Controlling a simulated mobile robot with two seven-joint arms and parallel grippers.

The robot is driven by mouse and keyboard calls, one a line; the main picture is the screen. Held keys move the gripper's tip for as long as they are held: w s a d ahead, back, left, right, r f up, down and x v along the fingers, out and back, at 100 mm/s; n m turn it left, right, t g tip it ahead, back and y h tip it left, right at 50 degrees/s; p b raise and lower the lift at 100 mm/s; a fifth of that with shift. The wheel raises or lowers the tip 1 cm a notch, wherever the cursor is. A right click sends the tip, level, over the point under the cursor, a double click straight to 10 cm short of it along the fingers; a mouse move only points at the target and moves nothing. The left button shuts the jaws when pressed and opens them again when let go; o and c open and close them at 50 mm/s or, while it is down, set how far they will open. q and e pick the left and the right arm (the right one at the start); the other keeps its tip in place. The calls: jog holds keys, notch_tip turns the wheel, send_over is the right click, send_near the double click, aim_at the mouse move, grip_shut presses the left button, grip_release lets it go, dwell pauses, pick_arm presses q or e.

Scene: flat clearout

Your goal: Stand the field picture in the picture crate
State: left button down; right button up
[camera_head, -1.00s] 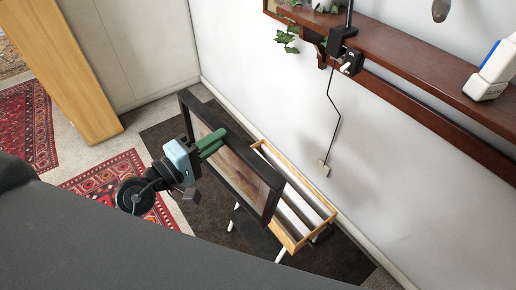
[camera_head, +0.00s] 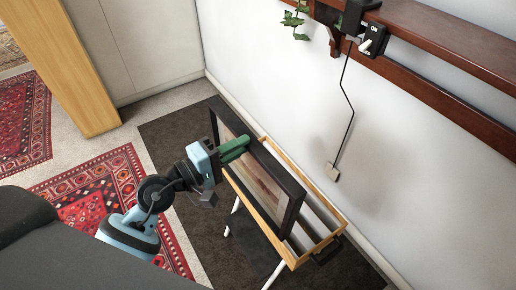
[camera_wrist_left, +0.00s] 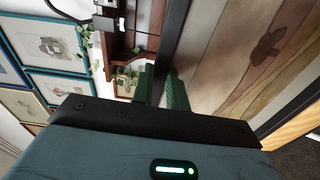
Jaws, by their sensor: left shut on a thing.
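The field picture (camera_head: 262,178) has a wide dark frame around a pale and brown image. My left gripper (camera_head: 234,149) has its green fingers shut on the picture's upper frame edge and holds it roughly upright. The picture crate (camera_head: 336,214) is a light wooden box with pale slats inside. The picture's lower edge is at the crate's opening, behind the near rim; I cannot tell how deep it sits. In the left wrist view the green fingers (camera_wrist_left: 164,88) clasp the dark frame, with the picture's wood-toned face (camera_wrist_left: 235,50) to the right. My right gripper is out of view.
The crate stands on white legs over a dark mat (camera_head: 180,130), close to the white wall. A dark wooden shelf (camera_head: 440,50) with a black device (camera_head: 372,38) and hanging cord (camera_head: 350,110) is above. Patterned rugs (camera_head: 95,190) lie at left.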

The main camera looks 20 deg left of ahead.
aim_at(247, 160)
pick_arm(q)
jog(key=w+f+b, duration=0.1)
jog(key=w+d+f+b, duration=0.1)
jog(key=w+f+b, duration=0.1)
jog(key=shift+w+d, duration=0.2)
jog(key=shift+w, duration=0.1)
jog(key=shift+w+d+f+g+h+b, duration=0.2)
jog(key=shift+w+g+h+b, duration=0.1)
jog(key=shift+w+b, duration=0.3)
jog(key=shift+w+r, duration=0.1)
jog(key=shift+r, duration=0.05)
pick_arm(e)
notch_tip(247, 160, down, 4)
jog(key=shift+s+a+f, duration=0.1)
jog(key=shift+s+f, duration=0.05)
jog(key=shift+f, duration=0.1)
pick_arm(q)
jog(key=shift+d, duration=0.1)
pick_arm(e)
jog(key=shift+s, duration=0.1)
pick_arm(q)
notch_tip(247, 160, down, 3)
jog(key=b, duration=0.3)
jog(key=shift+f+b, duration=0.85)
jog(key=shift+f, duration=0.2)
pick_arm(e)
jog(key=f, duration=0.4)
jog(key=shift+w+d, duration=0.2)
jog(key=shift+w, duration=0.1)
